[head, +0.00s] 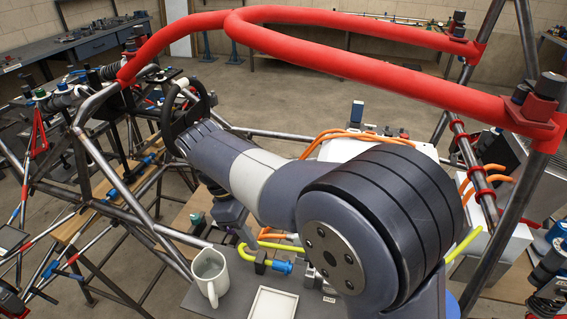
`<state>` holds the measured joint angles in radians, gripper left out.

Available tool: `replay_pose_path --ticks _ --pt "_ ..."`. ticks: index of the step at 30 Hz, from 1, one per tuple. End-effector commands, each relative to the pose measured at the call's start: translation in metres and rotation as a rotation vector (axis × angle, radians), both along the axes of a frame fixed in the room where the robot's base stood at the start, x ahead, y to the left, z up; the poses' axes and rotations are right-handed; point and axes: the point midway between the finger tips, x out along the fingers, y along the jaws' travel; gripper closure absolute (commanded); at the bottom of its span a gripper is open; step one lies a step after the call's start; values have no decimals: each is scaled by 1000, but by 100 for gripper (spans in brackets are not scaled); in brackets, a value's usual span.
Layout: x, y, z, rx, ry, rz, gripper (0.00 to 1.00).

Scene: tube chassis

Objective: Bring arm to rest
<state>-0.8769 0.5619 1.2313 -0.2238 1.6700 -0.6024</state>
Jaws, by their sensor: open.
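My grey arm with its large black-banded joint fills the lower right of the head view and reaches up and left over the work area. My gripper (188,95), dark and curved, shows at the far end of the arm, close to the tube chassis (92,150) on the left. It is open, and I see nothing held between its jaws. Whether it touches the tubes behind it cannot be told. The arm hides part of what lies behind and below it.
A red padded tube (370,75) arches across the top, above and beyond my arm. A white mug (210,274) and a white tray (273,303) are on the grey surface in front. Orange cables (340,137) run beside my arm. A workbench (90,42) stands at the back left.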

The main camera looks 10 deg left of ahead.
Motion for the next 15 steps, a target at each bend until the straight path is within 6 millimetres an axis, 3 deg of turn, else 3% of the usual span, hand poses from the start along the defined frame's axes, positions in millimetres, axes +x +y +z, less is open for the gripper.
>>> replay_pose_path --ticks 15 --pt "-3 -37 -86 -5 4 -2 55"
